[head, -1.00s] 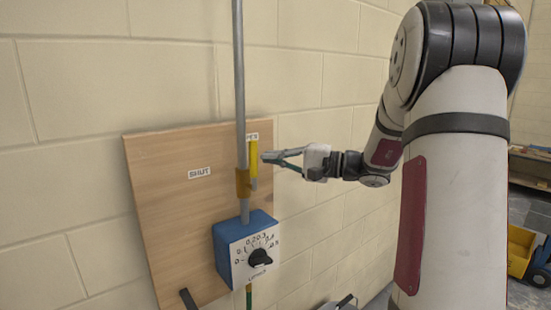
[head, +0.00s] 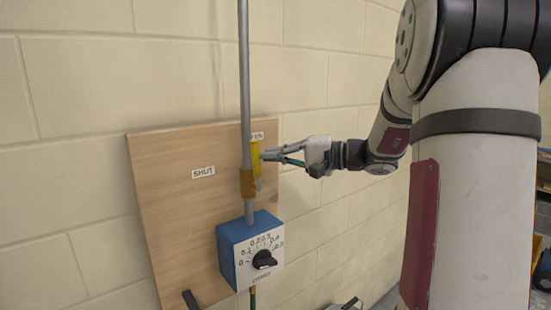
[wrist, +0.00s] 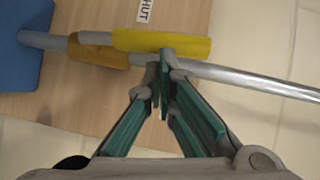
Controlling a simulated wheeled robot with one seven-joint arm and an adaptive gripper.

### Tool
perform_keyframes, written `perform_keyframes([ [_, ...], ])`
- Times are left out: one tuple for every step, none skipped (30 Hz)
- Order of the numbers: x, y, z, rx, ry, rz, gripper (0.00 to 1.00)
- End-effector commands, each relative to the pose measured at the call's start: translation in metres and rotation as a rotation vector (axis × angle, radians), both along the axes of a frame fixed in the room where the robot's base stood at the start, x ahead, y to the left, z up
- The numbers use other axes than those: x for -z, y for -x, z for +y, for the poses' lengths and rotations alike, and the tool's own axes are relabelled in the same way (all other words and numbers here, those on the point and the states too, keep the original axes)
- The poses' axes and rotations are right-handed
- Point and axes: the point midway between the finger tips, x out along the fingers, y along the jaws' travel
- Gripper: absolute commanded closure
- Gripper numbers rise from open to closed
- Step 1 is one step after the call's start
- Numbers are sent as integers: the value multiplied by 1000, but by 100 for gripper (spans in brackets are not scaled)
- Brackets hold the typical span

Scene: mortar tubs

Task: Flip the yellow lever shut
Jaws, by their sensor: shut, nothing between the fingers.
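The yellow lever (head: 256,158) stands upright along the grey pipe (head: 244,85), above a brass-coloured valve body (head: 248,184). The lever also shows in the wrist view (wrist: 150,42), lying parallel to the pipe. A label reading SHUT (head: 203,172) is on the board to the left. Another label (head: 258,136) behind the lever's top is partly hidden. My gripper (head: 268,157) is shut and empty, at the lever's right side. In the wrist view its fingertips (wrist: 165,80) overlap the lever's edge; I cannot tell whether they touch it.
The wooden board (head: 180,225) leans against a cream block wall (head: 70,90). A blue box (head: 228,250) with a black dial knob (head: 264,260) sits on the pipe below the valve. Open space lies left of the lever, in front of the board.

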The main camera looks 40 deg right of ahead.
Motion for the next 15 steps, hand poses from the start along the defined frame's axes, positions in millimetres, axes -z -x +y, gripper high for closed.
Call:
perform_keyframes([
  [0, -1, 4, -4, 26, -2, 100],
  [-1, -1, 6, -4, 44, -3, 100],
  [-1, -1, 8, -3, 70, -4, 100],
  [-2, -1, 10, -3, 91, -5, 100],
  [-2, -1, 13, -5, 114, -6, 100],
  [-3, -1, 16, -5, 148, -8, 100],
  [-3, -2, 18, -4, 175, -9, 100],
  [-4, -2, 21, -5, 204, -10, 100],
  [-4, -2, 24, -5, 242, -12, 100],
  [-4, -2, 27, -5, 272, -13, 100],
  [-4, -2, 30, -5, 300, -15, 100],
  [-3, -2, 33, -5, 339, -16, 100],
  [-3, -2, 36, -4, 366, -17, 100],
  [-3, -2, 38, -5, 395, -18, 100],
  [-2, -2, 42, -5, 432, -20, 100],
])
